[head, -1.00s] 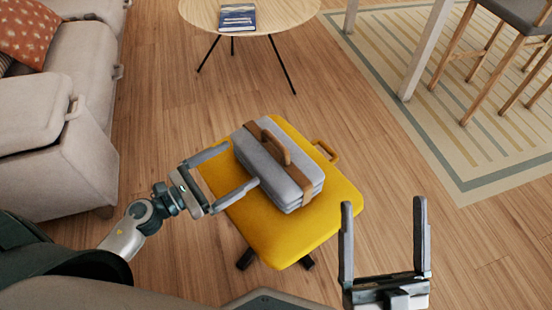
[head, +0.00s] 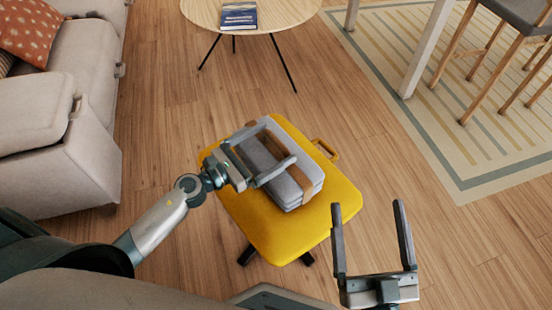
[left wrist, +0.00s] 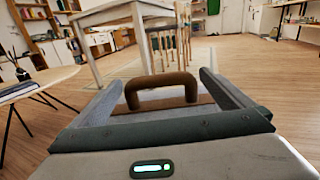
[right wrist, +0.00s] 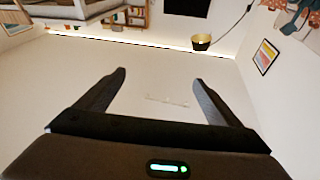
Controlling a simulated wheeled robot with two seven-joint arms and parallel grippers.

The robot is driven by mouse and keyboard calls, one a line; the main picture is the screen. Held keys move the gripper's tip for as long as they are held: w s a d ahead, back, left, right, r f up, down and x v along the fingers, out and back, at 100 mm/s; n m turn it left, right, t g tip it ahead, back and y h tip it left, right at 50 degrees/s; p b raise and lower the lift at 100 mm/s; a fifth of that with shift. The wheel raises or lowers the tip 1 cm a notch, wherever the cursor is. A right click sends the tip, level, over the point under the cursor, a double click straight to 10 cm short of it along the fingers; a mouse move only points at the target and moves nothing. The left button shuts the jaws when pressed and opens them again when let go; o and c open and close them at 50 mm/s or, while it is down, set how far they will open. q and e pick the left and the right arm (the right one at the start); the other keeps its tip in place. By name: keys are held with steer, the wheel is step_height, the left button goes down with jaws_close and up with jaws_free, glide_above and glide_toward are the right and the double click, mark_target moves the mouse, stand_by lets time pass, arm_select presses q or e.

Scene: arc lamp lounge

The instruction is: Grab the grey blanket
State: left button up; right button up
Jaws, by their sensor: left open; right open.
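The grey blanket (head: 303,186) is folded into a block with a brown strap (head: 299,177) around it. It lies on a yellow stool seat (head: 265,235). My left gripper (head: 280,140) is open over the blanket's upper left part, one finger on each side of the strap's handle. In the left wrist view the brown handle (left wrist: 160,86) stands as an arch between the open fingers. I cannot tell whether the fingers touch the handle. My right gripper (head: 367,204) is open and empty, right of the stool.
A round table (head: 290,12) with a blue book (head: 239,16) stands at the back. A beige sofa (head: 60,155) is at the left. A striped rug (head: 440,120) and a grey stool (head: 512,18) are at the right. The wooden floor around the yellow stool is clear.

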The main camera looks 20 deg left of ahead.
mark_target(287, 145)
arm_select(q)
steer(key=shift+w+d, duration=0.25)
steer(key=shift+w, duration=0.1)
arm_select(e)
steer(key=shift+w+f, duration=0.1)
steer(key=shift+f, duration=0.15)
arm_select(q)
steer(key=shift+w+d+r, duration=0.1)
steer(key=shift+w+d, duration=0.2)
steer(key=shift+w, duration=0.2)
steer(key=shift+p+x, duration=0.4)
steer(key=shift+x, duration=1.6)
arm_select(e)
steer(key=f+g, duration=0.1)
steer(key=w+f, duration=0.1)
steer(key=shift+d+f+g+h, duration=0.15)
steer(key=shift+f+g+h, duration=0.15)
steer(key=shift+g, duration=0.1)
arm_select(q)
steer(key=c, duration=1.7)
steer(key=shift+w+r, duration=0.1)
steer(key=shift+r, duration=0.15)
steer(key=shift+c, duration=0.2)
arm_select(e)
steer(key=shift+f, duration=0.15)
